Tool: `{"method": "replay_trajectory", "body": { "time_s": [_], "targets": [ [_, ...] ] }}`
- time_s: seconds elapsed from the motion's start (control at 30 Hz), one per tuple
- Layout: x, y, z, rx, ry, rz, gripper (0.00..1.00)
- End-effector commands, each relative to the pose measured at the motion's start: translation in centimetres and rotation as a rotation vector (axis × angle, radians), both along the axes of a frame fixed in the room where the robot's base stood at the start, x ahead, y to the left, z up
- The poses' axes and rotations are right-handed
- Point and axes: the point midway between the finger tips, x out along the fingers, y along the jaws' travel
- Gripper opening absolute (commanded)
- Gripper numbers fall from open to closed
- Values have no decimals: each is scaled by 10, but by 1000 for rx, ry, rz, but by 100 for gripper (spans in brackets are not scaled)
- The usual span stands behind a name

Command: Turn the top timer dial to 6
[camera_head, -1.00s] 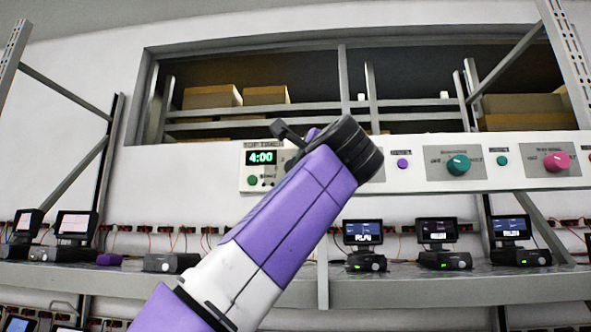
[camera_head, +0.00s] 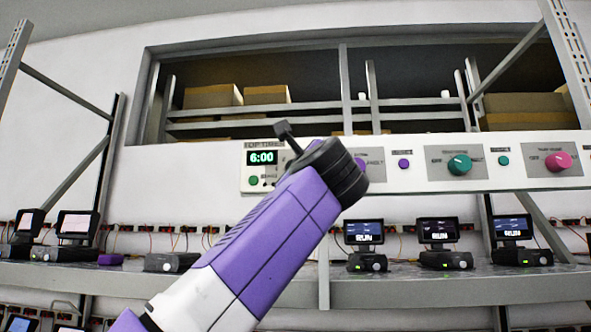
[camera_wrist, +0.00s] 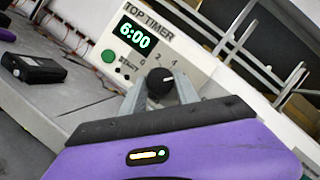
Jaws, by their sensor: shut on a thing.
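The top timer dial (camera_wrist: 161,81) is a black round knob with a white pointer line, on the white panel under the "TOP TIMER" label. In the wrist view my gripper (camera_wrist: 160,90) has one grey finger on each side of the knob and is shut on it. The timer display (camera_wrist: 134,32) reads 6:00 in green digits; it also shows in the head view (camera_head: 262,157). A green button (camera_wrist: 108,56) sits below the display. In the head view my arm hides the dial and most of the gripper.
Right along the panel are a teal knob (camera_head: 459,164) and a pink knob (camera_head: 558,161). Below, a grey shelf (camera_head: 440,292) carries several small screens and black devices. Cardboard boxes (camera_head: 212,96) stand in the recess above. Rack posts frame both sides.

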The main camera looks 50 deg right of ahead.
Motion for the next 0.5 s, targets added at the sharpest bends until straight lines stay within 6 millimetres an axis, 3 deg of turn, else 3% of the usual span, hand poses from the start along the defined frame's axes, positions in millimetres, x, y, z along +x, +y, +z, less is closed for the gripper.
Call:
{"method": "replay_trajectory", "body": {
  "time_s": [0.1,0.13,0.23,0.5],
  "targets": [
    [-1,-2,-2,2,3,-5,0],
    [-1,-2,-3,2,3,-5,39],
    [-1,-2,-2,1,4,-4,58],
    [0,-1,-1,0,3,-1,58]
  ]
}}
